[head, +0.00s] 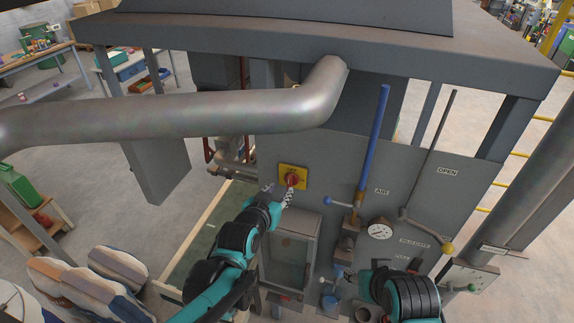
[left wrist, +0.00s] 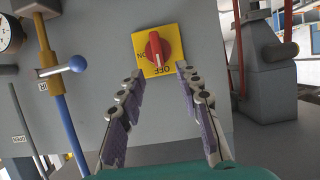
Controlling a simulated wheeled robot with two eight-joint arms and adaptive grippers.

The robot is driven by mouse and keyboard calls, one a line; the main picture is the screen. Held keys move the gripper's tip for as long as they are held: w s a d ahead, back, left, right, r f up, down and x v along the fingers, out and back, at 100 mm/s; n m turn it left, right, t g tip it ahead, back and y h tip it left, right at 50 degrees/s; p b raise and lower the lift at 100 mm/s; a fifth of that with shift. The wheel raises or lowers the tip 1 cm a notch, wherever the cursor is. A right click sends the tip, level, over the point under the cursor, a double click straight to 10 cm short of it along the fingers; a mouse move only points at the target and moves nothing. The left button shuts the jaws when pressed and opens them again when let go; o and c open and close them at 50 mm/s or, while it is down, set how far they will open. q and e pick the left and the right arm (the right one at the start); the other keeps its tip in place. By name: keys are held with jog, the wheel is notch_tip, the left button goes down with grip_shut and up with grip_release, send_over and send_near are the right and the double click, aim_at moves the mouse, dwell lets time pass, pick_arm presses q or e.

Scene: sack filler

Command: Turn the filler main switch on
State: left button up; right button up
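The main switch is a red rotary knob (head: 292,179) on a yellow plate (head: 285,170) on the grey front panel. In the left wrist view the red knob (left wrist: 154,49) stands nearly upright, its lower end toward the upside-down OFF mark; ON is at the plate's left. My left gripper (head: 279,190) is just in front of the switch. In the left wrist view its two fingers (left wrist: 158,74) are spread, with tips below and to either side of the knob, and nothing between them. My right gripper (head: 337,279) is low by the panel, partly hidden; its opening is unclear.
A large grey pipe (head: 170,115) crosses above my left arm. A windowed box (head: 290,240) sits below the switch. Filled sacks (head: 70,285) stand lower left.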

aim_at(289, 181)
pick_arm(q)
jog(key=shift+x, duration=3.95)
jog(key=shift+d+r, duration=0.15)
grip_shut()
